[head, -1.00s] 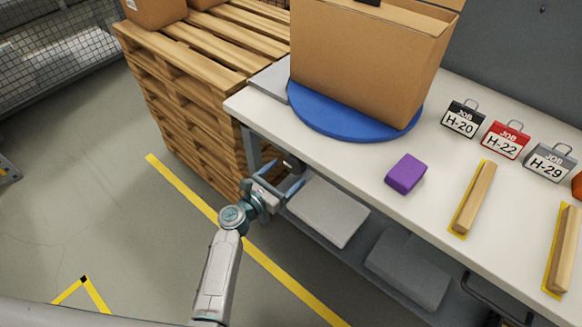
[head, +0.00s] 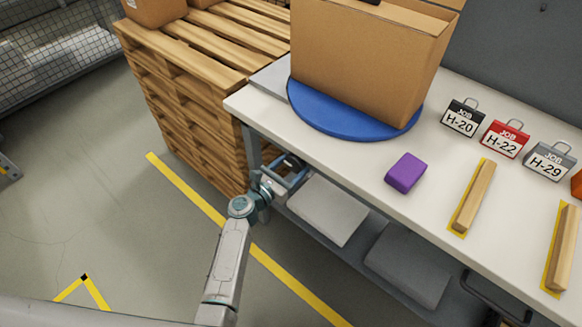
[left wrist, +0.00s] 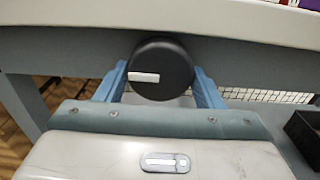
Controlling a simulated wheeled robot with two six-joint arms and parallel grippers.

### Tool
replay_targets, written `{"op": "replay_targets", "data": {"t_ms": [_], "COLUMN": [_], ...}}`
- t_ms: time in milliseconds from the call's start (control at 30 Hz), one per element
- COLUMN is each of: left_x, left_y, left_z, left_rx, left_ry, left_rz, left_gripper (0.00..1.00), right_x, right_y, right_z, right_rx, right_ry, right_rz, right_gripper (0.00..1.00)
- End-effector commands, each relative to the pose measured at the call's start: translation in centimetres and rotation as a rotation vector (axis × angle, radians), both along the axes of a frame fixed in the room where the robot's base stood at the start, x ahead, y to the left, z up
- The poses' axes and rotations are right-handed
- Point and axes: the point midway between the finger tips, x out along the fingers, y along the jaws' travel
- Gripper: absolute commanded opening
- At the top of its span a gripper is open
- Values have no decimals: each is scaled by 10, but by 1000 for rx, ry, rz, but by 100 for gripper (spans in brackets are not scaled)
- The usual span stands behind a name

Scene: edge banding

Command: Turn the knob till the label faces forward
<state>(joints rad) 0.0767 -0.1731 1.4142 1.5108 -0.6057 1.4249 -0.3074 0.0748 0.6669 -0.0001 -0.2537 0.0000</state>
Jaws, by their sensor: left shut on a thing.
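A round black knob (left wrist: 172,58) with a white bar pointing left sits under the front edge of the table in the left wrist view. My left gripper (left wrist: 160,78) has its blue fingers on both sides of the knob and is shut on it. In the head view my left gripper (head: 288,172) is at the table's front edge, and the knob is mostly hidden there. A brown cardboard box (head: 362,62) stands on a blue turntable (head: 335,124) above. No label shows on the box sides in view. My right gripper is not in view.
The white table (head: 340,160) holds a purple block (head: 406,173), wooden bars (head: 473,197) on yellow strips, and job tags (head: 506,138). A pallet stack (head: 185,110) stands close left of the table. A shelf with grey slabs (head: 327,210) is below.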

Motion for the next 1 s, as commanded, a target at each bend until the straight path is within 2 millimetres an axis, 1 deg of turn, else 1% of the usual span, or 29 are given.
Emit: {"op": "replay_targets", "data": {"t_ms": [167,467,533,700,900,1000], "left_x": [0,0,0,1,1,1], "left_y": [0,1,1,1,1,2], "left_z": [-2,-4,-4,-3,-2,-2], "left_rx": [40,202,245,344,432,461], "left_ry": [-29,-147,-178,-250,-312,-335], "left_rz": [0,1,1,0,-1,-1], "left_gripper": [39,39,39,39,39,39], "right_x": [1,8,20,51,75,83], "right_y": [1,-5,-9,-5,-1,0], "right_z": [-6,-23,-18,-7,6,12], "right_rx": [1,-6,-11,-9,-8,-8], "right_ry": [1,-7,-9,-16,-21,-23], "right_rz": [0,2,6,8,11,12], "right_gripper": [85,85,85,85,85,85]}}
